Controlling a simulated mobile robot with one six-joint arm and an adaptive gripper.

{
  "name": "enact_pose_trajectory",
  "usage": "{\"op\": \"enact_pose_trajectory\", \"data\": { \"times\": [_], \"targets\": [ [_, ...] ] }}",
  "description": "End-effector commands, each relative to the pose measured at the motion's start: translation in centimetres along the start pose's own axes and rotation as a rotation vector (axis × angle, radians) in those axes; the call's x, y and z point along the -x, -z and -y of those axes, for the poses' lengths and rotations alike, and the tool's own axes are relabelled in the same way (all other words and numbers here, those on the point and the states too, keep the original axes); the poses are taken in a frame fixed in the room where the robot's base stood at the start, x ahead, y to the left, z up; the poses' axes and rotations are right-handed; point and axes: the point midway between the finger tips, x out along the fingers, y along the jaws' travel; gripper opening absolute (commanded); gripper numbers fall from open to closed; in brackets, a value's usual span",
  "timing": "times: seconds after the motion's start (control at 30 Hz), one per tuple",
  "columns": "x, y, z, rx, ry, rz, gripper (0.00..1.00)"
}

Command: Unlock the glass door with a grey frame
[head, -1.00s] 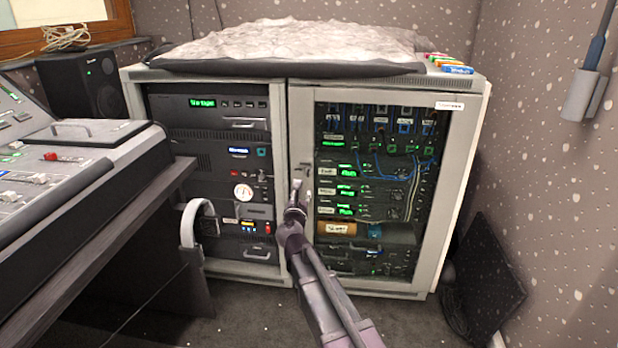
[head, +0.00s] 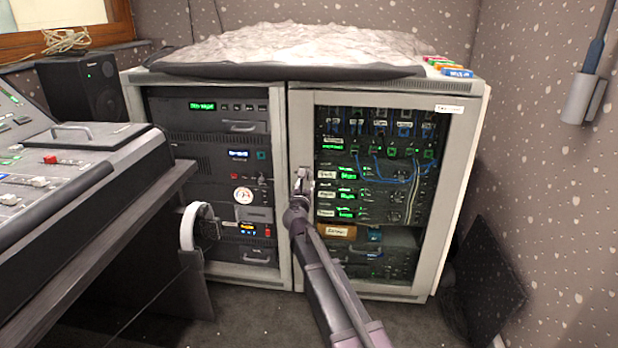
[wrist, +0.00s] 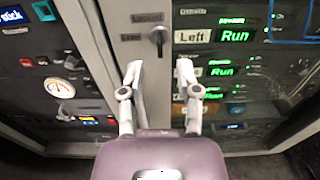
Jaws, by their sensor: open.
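The glass door with a grey frame (head: 302,130) is closed on the right side of the rack cabinet, and lit equipment shows through its glass. In the head view, my gripper (head: 301,180) is in front of the door's left upright and hides the latch.
The left rack bay (head: 210,140) stands beside the door. A mixing desk (head: 60,180) fills the left side, with headphones (head: 188,228) hanging at its edge. A dark panel (head: 485,285) leans at the right wall. Carpet in front is partly clear.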

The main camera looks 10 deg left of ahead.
Motion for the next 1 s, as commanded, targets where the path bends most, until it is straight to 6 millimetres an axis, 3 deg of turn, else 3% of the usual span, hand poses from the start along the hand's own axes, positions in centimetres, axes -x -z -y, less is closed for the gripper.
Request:
{"op": "enact_pose_trajectory", "data": {
  "times": [0.1,0.4,0.87,1.0],
  "targets": [
    [-2.2,0.0,-0.1,0.000,0.000,0.000,0.43],
    [-5.4,0.0,-0.1,0.000,0.000,0.000,0.43],
    [-6.0,0.0,0.0,0.000,0.000,0.000,0.43],
    [-6.0,0.0,0.0,0.000,0.000,0.000,0.07]
  ]
}}
